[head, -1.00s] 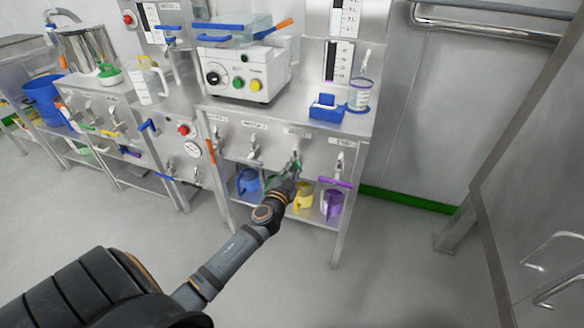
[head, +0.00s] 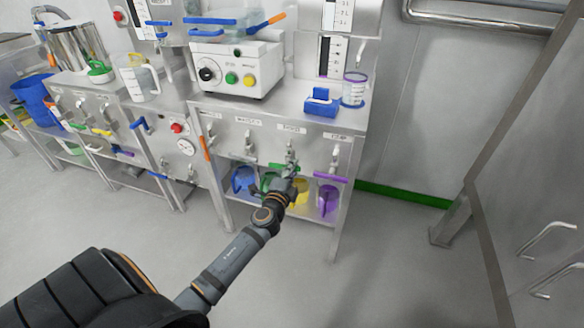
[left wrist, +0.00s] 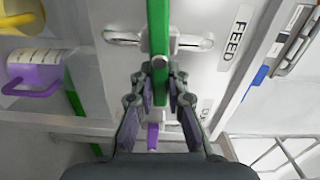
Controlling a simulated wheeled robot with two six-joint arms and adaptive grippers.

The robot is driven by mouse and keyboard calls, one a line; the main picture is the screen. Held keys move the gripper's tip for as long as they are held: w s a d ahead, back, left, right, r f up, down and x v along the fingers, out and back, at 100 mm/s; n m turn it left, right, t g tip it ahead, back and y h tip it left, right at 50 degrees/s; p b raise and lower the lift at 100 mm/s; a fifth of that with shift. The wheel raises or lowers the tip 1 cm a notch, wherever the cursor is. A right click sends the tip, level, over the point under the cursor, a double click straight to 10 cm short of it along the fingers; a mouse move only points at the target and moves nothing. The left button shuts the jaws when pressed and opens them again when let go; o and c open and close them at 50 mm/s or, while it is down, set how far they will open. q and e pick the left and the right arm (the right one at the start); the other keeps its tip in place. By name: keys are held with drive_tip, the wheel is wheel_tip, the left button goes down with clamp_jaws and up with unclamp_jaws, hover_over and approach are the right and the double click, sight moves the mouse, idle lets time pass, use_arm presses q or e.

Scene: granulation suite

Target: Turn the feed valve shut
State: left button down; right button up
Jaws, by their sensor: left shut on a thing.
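The feed valve (head: 291,157) is on the steel front panel, under the third label from the left. In the left wrist view, its green lever (left wrist: 158,28) runs up the picture, crosswise to the silver valve body (left wrist: 190,43). The FEED label (left wrist: 236,34) is to the right of it. My left gripper (head: 290,172) is at the lever, with its fingers shut on it; the fingertips show on both sides of the lever in the left wrist view (left wrist: 161,82). The gripper hides part of the lever in the head view. My right gripper is not in view.
A neighbouring valve with a purple lever (head: 330,178) is just right. A purple jug (head: 327,200), a yellow jug (head: 301,190) and a blue jug (head: 243,180) stand on the shelf below. An orange lever (head: 205,147) is at the left. The floor in front is clear.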

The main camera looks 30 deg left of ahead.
use_arm(q)
drive_tip(key=shift+f+m, duration=0.2)
drive_tip(key=shift+m, duration=0.3)
drive_tip(key=shift+f, duration=0.1)
drive_tip(key=c, duration=1.3)
unclamp_jaws()
drive_tip(key=shift+s+d, duration=0.1)
drive_tip(key=shift+s, duration=0.05)
drive_tip(key=v, duration=1.1)
drive_tip(key=shift+s, duration=0.35)
